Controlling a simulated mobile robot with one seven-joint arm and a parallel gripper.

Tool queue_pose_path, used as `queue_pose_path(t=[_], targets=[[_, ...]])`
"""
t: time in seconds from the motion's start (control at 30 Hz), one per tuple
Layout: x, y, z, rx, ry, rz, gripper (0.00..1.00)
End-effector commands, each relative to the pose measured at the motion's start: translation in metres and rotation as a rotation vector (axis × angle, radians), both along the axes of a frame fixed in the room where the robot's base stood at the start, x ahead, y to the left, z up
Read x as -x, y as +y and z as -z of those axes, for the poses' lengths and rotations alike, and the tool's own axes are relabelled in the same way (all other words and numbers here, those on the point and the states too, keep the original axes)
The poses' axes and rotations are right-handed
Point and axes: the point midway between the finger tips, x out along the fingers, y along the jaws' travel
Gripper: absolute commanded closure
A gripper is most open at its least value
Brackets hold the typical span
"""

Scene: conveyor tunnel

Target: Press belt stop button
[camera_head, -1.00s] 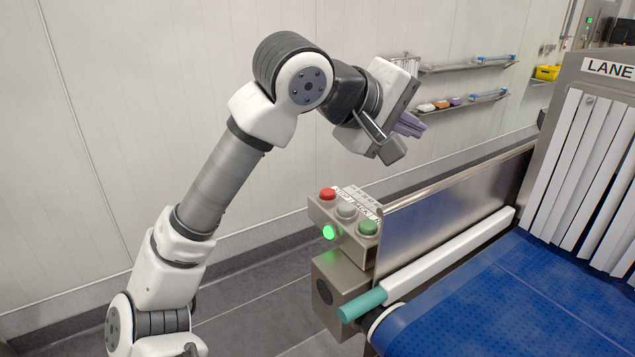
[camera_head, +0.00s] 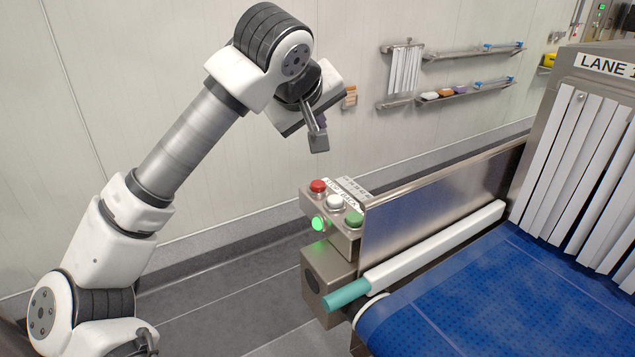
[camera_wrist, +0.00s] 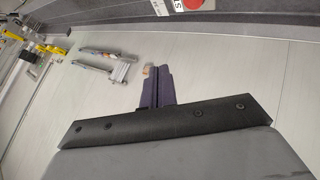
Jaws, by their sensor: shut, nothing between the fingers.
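A label strip runs behind the buttons. In the wrist view the red button (camera_wrist: 194,4) is cut by the top edge, with a white label beside it. My gripper's purple fingers (camera_wrist: 158,75) are shut together and empty.
A green lamp (camera_head: 319,224) glows on the box front. The blue belt (camera_head: 480,300) with its metal side guard (camera_head: 430,210) runs right toward the strip curtain (camera_head: 570,170). Wall shelves (camera_head: 450,92) stand behind. Open floor lies left of the box.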

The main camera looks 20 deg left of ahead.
Motion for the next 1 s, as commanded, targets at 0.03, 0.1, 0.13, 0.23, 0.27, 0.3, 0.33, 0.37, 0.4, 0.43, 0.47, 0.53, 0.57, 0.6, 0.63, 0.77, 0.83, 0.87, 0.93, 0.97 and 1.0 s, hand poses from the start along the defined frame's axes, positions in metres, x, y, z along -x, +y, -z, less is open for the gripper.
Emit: queue_pose_path(t=[0.03, 0.1, 0.13, 0.23, 0.27, 0.3, 0.33, 0.37, 0.4, 0.43, 0.47, 0.53, 0.57, 0.6, 0.63, 0.77, 0.83, 0.87, 0.93, 0.97, 1.0], targets=[[0.000, 0.000, 0.002, 0.001, 0.000, 0.001, 1.00], [0.000, 0.000, 0.006, 0.002, 0.000, 0.000, 1.00], [0.000, 0.000, 0.008, 0.002, 0.000, 0.000, 1.00], [0.000, 0.000, 0.017, 0.003, -0.001, 0.000, 1.00], [0.000, 0.000, 0.020, 0.003, 0.000, 0.001, 1.00], [0.000, -0.001, 0.025, 0.003, 0.000, 0.001, 1.00], [0.000, -0.001, 0.029, 0.004, 0.000, 0.001, 1.00], [0.000, -0.001, 0.034, 0.004, 0.000, 0.001, 1.00], [0.000, -0.001, 0.039, 0.004, 0.000, 0.001, 1.00], [0.000, -0.001, 0.044, 0.003, 0.000, 0.001, 1.00], [0.000, -0.001, 0.048, 0.004, 0.000, 0.001, 1.00], [0.000, -0.001, 0.059, 0.005, 0.001, 0.001, 1.00], [0.000, -0.001, 0.063, 0.003, 0.001, 0.001, 1.00], [0.000, -0.001, 0.070, 0.002, 0.000, 0.000, 1.00], [0.000, 0.000, 0.075, 0.001, 0.000, -0.001, 1.00], [0.000, 0.000, 0.085, 0.001, -0.001, 0.000, 1.00], [0.000, 0.000, 0.088, 0.002, -0.002, 0.000, 1.00], [0.000, 0.000, 0.088, 0.002, -0.002, 0.000, 1.00], [0.000, 0.000, 0.088, 0.002, -0.002, 0.000, 1.00], [0.000, 0.000, 0.088, 0.002, -0.002, 0.000, 1.00], [0.000, 0.000, 0.087, 0.002, -0.002, 0.000, 1.00]])
